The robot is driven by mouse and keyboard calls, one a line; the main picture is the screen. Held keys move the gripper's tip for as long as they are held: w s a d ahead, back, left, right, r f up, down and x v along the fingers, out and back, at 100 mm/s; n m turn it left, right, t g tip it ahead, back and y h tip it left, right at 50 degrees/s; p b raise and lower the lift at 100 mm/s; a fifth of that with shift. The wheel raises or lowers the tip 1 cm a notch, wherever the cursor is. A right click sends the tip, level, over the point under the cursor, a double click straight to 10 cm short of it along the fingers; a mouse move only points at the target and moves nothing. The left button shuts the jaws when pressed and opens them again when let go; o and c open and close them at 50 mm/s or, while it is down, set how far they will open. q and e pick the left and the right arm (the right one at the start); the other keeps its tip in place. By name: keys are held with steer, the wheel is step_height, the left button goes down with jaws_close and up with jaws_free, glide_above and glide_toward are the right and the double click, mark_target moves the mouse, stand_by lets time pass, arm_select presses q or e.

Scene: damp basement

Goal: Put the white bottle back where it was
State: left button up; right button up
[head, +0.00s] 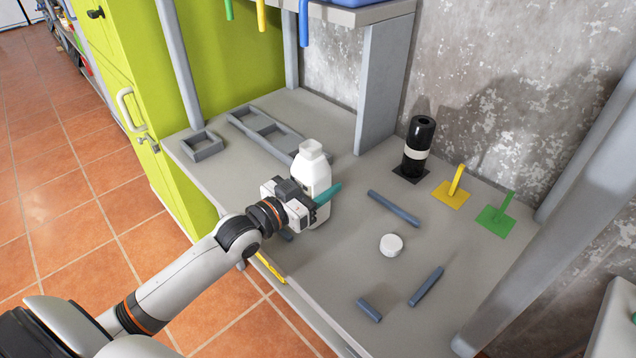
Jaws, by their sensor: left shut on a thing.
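The white bottle (314,170) is upright at the middle of the grey workbench (340,296). My left gripper (318,196) is shut on its lower body, with one teal finger showing across the bottle's front. The bottle's base is partly hidden by the gripper, so I cannot tell whether it touches the bench. My right gripper does not show in the head view.
A black bottle (419,140) stands on a dark square by the wall. Yellow (452,195) and green (496,220) stands are beside it. A white round lid (391,245) and grey bars (394,208) lie right of the bottle. Grey frames (202,145) lie left; a post (384,85) rises behind.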

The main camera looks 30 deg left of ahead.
arm_select(q)
steer(key=shift+f, duration=0.1)
steer(key=o, duration=1.4)
steer(key=shift+c, duration=0.2)
steer(key=shift+s, duration=0.3)
steer(key=v, duration=1.1)
steer(key=shift+s+a, duration=0.15)
steer(key=shift+s, duration=0.05)
